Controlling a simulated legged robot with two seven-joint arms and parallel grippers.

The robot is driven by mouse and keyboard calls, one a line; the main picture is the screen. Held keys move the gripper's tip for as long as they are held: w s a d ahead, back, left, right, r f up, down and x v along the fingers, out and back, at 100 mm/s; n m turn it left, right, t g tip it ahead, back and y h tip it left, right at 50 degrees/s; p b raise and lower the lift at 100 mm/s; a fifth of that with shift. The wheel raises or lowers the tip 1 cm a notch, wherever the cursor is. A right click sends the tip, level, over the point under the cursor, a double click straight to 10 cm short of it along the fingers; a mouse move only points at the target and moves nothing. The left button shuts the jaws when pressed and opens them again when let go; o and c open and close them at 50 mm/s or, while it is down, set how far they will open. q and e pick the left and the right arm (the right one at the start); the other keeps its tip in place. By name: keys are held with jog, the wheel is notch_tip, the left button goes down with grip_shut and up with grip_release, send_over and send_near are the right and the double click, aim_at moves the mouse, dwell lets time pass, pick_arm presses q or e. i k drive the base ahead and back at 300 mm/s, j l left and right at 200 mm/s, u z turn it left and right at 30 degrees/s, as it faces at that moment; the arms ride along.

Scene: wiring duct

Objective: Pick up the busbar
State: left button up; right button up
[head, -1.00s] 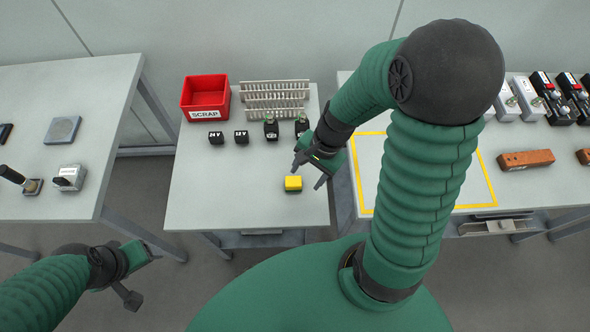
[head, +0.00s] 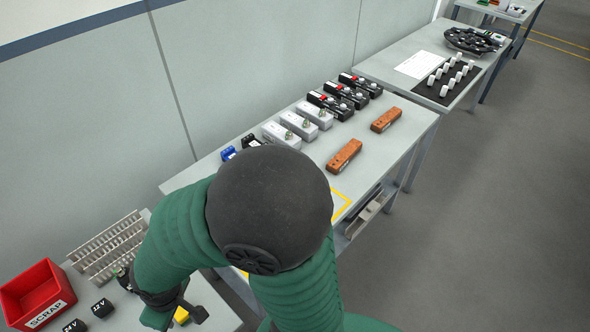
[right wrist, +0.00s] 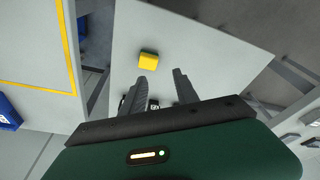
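Two copper-brown bars, which look like busbars, lie flat on the grey table in the head view. One is nearer (head: 344,155) and the other is farther right (head: 386,119). My right gripper (right wrist: 162,82) is open and empty in the right wrist view, its two dark fingers spread apart over the lower-left table. A yellow block (right wrist: 148,57) lies beyond the fingertips, not between them. In the head view my right arm hides part of the bars' table, and the gripper is well left of both bars. My left gripper is out of view.
Grey modules (head: 298,124) and black modules (head: 345,95) stand behind the bars. A red scrap bin (head: 36,292) and slotted ducts (head: 108,246) are at lower left. A gap separates the tables. Another table (head: 400,51) stands at the back right.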

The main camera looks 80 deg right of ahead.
aim_at(345, 156)
jog(key=z, duration=2.9)
jog(key=u, duration=0.45)
jog(key=i+l+u, duration=0.15)
jog(key=u, duration=0.3)
jog(key=i+l+u, duration=0.1)
jog(key=l+u, duration=0.2)
jog(key=u, duration=0.15)
jog(key=l+u, duration=0.25)
jog(key=u, duration=0.2)
jog(key=i+l+u, duration=0.1)
jog(key=l+u, duration=0.2)
jog(key=l, duration=1.15)
